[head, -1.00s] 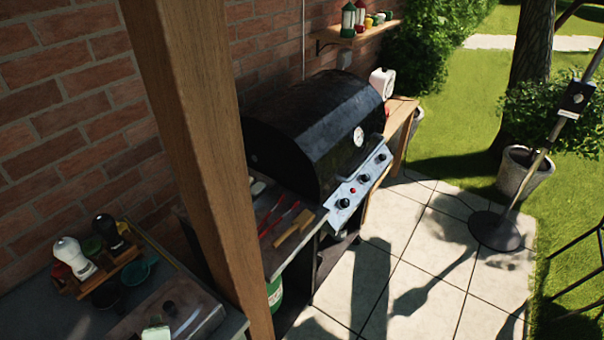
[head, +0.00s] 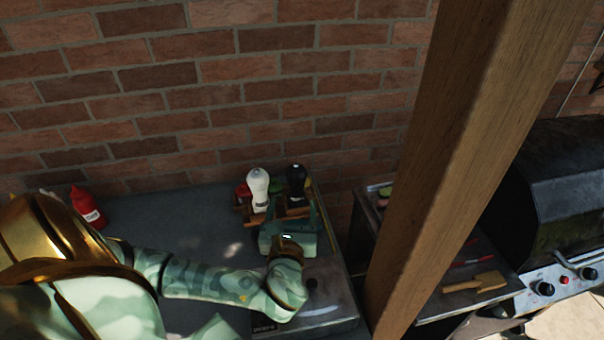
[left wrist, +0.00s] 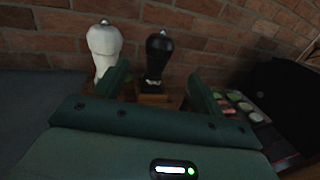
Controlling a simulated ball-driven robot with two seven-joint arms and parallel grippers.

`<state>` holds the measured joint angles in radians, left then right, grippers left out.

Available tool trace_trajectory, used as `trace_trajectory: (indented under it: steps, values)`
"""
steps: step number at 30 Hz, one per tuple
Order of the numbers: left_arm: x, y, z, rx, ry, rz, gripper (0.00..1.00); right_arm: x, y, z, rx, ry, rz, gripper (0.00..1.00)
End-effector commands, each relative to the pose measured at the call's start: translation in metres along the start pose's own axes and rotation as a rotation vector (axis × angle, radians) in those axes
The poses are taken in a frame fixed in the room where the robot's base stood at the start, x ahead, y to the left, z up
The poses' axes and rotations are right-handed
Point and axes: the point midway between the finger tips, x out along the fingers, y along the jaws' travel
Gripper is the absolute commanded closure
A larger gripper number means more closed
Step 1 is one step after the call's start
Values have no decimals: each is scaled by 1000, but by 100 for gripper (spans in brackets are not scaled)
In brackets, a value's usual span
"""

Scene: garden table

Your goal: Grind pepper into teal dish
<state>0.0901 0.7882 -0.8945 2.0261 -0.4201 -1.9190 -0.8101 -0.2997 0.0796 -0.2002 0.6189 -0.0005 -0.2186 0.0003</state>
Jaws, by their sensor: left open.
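A black mill (head: 296,180) and a white mill (head: 258,188) stand upright in a wooden rack on the counter by the brick wall. My left gripper (head: 290,212) is open and empty in front of the rack, its fingers pointing toward the mills. In the left wrist view the black mill (left wrist: 158,55) shows between the two open fingers, beyond their tips, and the white mill (left wrist: 103,50) shows behind the left finger. The gripper seems not to touch either mill. The teal dish cannot be made out now; my left gripper and arm cover part of the counter. My right gripper is out of view.
A red bottle (head: 88,208) stands at the left of the grey counter (head: 190,215). A thick wooden post (head: 455,130) rises to the right of the counter. Beyond it are a black grill (head: 560,190) and a side shelf with tools.

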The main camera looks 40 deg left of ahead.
Motion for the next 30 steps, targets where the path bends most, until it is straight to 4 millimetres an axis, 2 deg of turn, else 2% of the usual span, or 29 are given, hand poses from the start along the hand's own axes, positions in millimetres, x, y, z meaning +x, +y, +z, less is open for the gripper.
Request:
trace_trajectory:
  steps: [1,6,13,18,27,28,30]
  values:
    - [14,0,2,1,-7,2,30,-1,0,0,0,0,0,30]
    - [59,0,2,0,-5,3,30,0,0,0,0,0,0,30]
    - [104,0,0,-2,-1,3,30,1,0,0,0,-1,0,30]
    - [119,1,-1,-1,2,2,30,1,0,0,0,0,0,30]
    - [121,1,-1,-2,2,2,30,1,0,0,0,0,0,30]
    - [121,1,-1,-2,2,2,36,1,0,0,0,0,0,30]
    - [121,1,-1,-2,2,2,55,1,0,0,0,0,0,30]
